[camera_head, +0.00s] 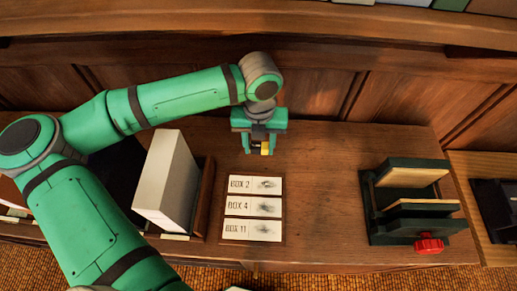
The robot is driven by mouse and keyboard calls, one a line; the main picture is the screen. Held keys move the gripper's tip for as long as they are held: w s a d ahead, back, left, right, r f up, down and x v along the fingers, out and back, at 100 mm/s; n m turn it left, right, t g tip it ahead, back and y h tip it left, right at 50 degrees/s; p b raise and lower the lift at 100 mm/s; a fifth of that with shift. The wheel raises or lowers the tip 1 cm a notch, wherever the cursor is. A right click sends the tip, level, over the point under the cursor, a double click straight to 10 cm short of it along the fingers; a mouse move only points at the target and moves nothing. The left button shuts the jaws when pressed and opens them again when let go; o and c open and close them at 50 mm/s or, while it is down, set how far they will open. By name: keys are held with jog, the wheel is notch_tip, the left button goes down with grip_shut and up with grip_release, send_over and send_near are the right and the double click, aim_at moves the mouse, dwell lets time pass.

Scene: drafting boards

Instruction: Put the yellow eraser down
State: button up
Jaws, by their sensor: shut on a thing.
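My gripper (260,148) points down over the wooden desk top, just behind the label cards. It is shut on the yellow eraser (265,149), a small piece of which shows between the fingers. Most of the eraser is hidden by the fingers. I cannot tell whether the eraser touches the desk or hangs a little above it.
A panel with cards reading BOX 2, BOX 4 and BOX 11 (232,206) lies in front of the gripper. A white block (165,180) stands upright left of it. A dark green press with a red knob (429,243) stands at right. Bare desk (325,180) lies between.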

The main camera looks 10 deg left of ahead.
aim_at(259, 151)
jog(key=shift+w+a+f, duration=0.1)
jog(key=shift+w+f, duration=0.05)
jog(key=shift+f, duration=0.1)
jog(key=shift+w+a+f, duration=0.1)
jog(key=shift+w+f, duration=0.1)
jog(key=shift+f, duration=1.55)
jog(key=shift+f, duration=0.15)
jog(key=o, duration=1.1)
notch_tip(259, 151, up, 12)
jog(key=shift+r, duration=0.2)
jog(key=shift+w, duration=0.1)
